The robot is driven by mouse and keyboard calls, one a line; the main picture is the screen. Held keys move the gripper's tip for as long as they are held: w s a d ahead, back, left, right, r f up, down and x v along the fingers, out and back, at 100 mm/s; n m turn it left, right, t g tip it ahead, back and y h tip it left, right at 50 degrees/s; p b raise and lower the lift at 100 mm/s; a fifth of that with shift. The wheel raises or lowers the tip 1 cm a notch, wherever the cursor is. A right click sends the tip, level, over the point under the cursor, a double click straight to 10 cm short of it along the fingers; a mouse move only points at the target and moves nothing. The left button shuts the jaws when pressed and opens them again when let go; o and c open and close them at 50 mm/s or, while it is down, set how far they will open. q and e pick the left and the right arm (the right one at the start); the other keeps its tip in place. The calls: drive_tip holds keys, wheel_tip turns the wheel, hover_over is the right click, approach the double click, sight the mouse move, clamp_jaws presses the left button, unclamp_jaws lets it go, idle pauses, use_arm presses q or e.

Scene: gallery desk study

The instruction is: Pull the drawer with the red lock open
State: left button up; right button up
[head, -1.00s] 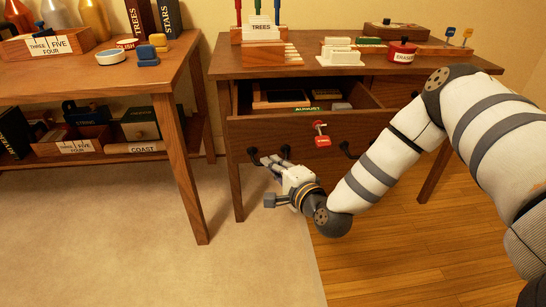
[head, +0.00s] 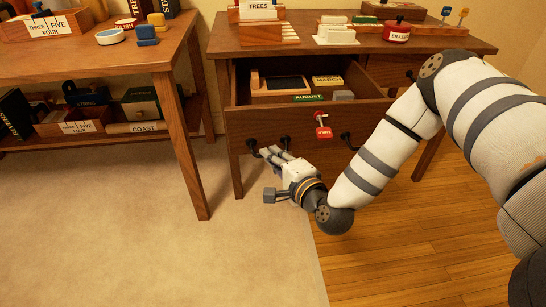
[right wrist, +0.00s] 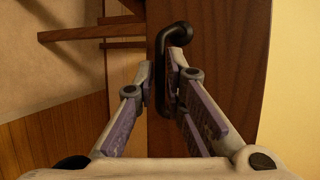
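The wooden drawer (head: 262,123) with the red lock (head: 322,131) is pulled partway out of the desk, and its inside shows from above. The red lock hangs at the top middle of its front. A black handle (head: 252,146) is on the left part of the front. My right gripper (head: 272,153) is at this handle. In the right wrist view, the two fingers (right wrist: 163,88) are closed in on either side of the black handle (right wrist: 180,36), whose curved end sticks out beyond them. A second dark handle (head: 347,143) is farther right. My left gripper is not in view.
Inside the drawer are a framed dark tray (head: 280,84), a March box (head: 328,80), an August box (head: 308,98) and a grey block (head: 343,95). The desk top (head: 300,49) holds stationery. A shelf table (head: 120,58) stands left. Floor before the drawer is clear.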

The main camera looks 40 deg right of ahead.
drive_tip(key=shift+o, duration=0.9)
drive_tip(key=v, duration=1.2)
drive_tip(key=shift+d, duration=0.1)
